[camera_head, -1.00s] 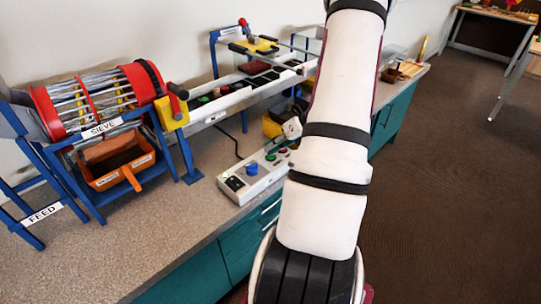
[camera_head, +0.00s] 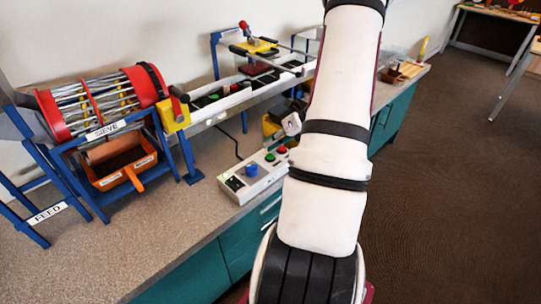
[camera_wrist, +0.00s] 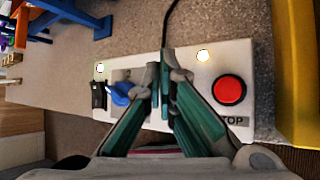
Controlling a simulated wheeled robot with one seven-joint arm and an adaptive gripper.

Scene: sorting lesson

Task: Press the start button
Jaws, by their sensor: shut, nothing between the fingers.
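The control box (camera_head: 237,184) sits on the counter near its front edge. In the head view it carries a blue knob (camera_head: 251,169), a green button (camera_head: 270,157) and a red button (camera_head: 282,149). In the wrist view the blue knob (camera_wrist: 121,94) is left of my gripper (camera_wrist: 164,72), and the red button (camera_wrist: 229,90) is to the right, above a partly covered label ending "TOP". My gripper is shut and empty, over the box between them. The fingers hide the green button there. I cannot tell whether the tips touch anything.
A blue-framed sieve drum (camera_head: 86,106) with an orange bin (camera_head: 140,183) stands left. A conveyor (camera_head: 236,101) with small blocks runs behind the box. A yellow object (camera_wrist: 296,70) is close to the right in the wrist view. The front-left counter is clear.

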